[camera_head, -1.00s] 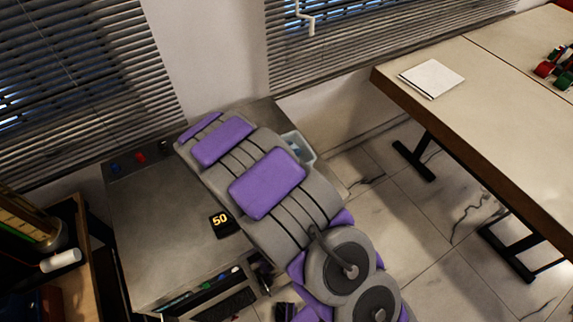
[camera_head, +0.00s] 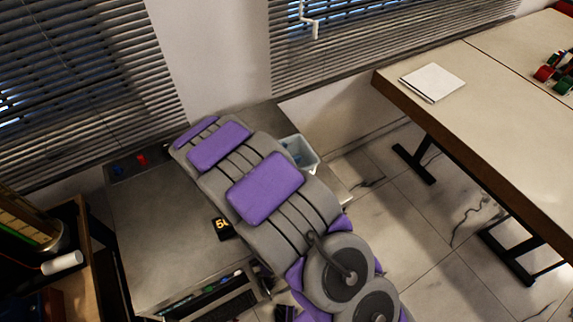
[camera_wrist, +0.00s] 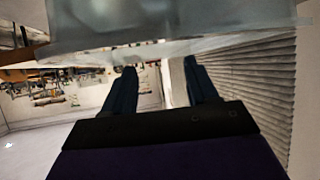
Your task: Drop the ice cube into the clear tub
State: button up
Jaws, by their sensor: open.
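The clear tub (camera_head: 307,157) stands at the right edge of the grey bench, partly hidden behind my arm in the head view. Something bluish shows in or through it, but I cannot tell what. In the wrist view my gripper (camera_wrist: 162,78) shows two dark blue fingers, apart, with nothing clearly between them. A large translucent pale surface (camera_wrist: 180,25) fills the top of that view close to the fingertips; it looks like the tub, though I cannot be sure. I cannot make out the ice cube in either view. My arm hides the gripper in the head view.
The grey bench (camera_head: 150,235) carries a black block with yellow digits (camera_head: 222,228), partly covered by my arm, and red and blue items at its back left. A beige table (camera_head: 480,90) with a white pad (camera_head: 432,82) stands right, across open tiled floor.

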jog(key=p+v, duration=0.3)
jog(key=v, duration=1.2)
jog(key=shift+s+r+p, duration=0.2)
jog(key=shift+s+p, duration=0.1)
jog(key=shift+s, duration=0.05)
jog(key=shift+d, duration=0.15)
